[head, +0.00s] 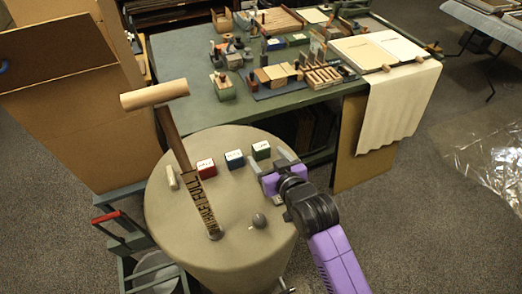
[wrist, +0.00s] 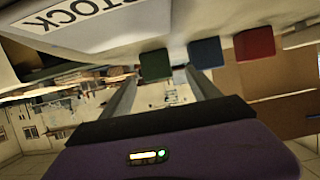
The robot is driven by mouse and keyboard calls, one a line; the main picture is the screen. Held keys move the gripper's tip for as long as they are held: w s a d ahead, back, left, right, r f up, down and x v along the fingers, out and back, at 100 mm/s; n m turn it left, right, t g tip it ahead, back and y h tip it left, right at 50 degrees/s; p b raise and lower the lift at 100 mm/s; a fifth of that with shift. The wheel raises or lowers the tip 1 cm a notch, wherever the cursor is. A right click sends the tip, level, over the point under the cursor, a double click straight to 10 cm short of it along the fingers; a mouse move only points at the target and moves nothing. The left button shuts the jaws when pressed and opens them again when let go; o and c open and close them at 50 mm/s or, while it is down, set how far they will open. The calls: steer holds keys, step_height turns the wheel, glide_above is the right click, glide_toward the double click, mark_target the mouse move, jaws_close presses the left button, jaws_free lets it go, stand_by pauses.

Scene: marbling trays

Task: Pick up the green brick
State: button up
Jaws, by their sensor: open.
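The green brick (head: 261,150) stands on the round beige table top, at the right end of a row with a blue brick (head: 235,160) and a red brick (head: 206,168). Its top face is white with small marking. My gripper (head: 270,163) is open and empty, just on the near right side of the green brick. In the wrist view, which appears upside down, the green brick (wrist: 155,65) shows between and just beyond the two fingertips (wrist: 162,77). The blue brick (wrist: 205,53) is close beside the right finger there. I cannot tell any finger contact.
A tall wooden-handled tool (head: 172,130) stands on the round table (head: 175,225) left of the bricks. A dark ball-shaped knob (head: 259,220) sits nearer. A green workbench (head: 190,75) with trays and tools stands behind. The round top's near left is clear.

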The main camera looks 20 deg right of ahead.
mark_target(264, 151)
steer(key=shift+d+p+x, duration=0.2)
steer(key=shift+p+x, duration=0.25)
steer(key=shift+x, duration=2.55)
steer(key=shift+r, duration=0.15)
steer(key=c, duration=1.4)
steer(key=shift+c, duration=0.2)
